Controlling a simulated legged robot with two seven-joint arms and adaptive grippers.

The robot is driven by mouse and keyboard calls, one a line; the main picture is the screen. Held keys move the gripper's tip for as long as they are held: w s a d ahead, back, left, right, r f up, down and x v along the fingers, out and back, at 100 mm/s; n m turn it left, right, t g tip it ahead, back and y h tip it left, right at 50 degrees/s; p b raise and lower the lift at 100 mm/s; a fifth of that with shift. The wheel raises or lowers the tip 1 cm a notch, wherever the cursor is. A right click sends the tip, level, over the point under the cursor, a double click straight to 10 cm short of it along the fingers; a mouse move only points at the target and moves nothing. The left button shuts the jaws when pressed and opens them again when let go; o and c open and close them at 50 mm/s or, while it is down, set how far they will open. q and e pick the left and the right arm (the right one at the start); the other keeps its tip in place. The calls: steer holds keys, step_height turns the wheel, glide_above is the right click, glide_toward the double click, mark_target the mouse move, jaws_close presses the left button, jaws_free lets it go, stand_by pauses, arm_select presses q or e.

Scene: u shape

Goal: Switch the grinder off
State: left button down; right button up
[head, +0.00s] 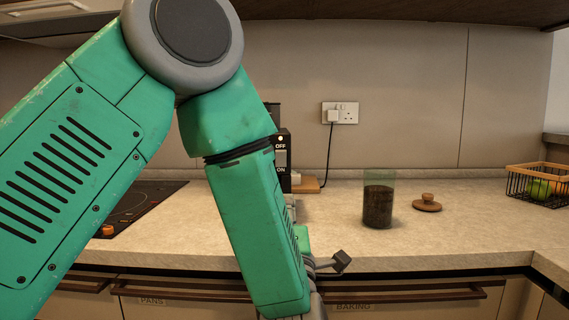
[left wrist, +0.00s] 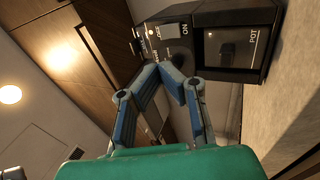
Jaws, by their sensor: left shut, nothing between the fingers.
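The black grinder (head: 283,150) stands against the back wall, mostly hidden behind my left arm in the head view. Its OFF and ON labels show, with a small lit lamp near OFF. In the left wrist view the grinder (left wrist: 222,18) appears turned sideways, with ON and POT labels. I cannot tell the switch's position. My left gripper (left wrist: 172,72) is shut and empty, its fingertips in front of the labelled face in that view; contact is not clear. In the head view part of the left gripper (head: 342,262) shows low at the counter's front. My right gripper is not in view.
A glass jar of dark contents (head: 378,205) and a wooden lid (head: 427,203) stand right of the grinder. A wire fruit basket (head: 540,184) is far right, a black hob (head: 140,200) left. A plugged socket (head: 340,113) is on the wall. The right counter is mostly clear.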

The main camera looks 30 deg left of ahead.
arm_select(q)
steer(key=p, duration=0.3)
glide_toward(279, 155)
steer(key=x, duration=0.7)
steer(key=shift+w+d+r+b, duration=0.1)
steer(key=shift+w+d+b, duration=0.1)
steer(key=shift+b, duration=0.2)
steer(key=shift+w+a, duration=0.1)
steer(key=shift+a, duration=0.15)
steer(key=shift+w+a, duration=0.1)
steer(key=shift+a, duration=0.3)
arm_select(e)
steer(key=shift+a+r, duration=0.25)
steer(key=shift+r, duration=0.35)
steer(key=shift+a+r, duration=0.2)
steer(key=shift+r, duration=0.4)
arm_select(q)
steer(key=shift+d+r, duration=0.1)
steer(key=shift+d, duration=0.05)
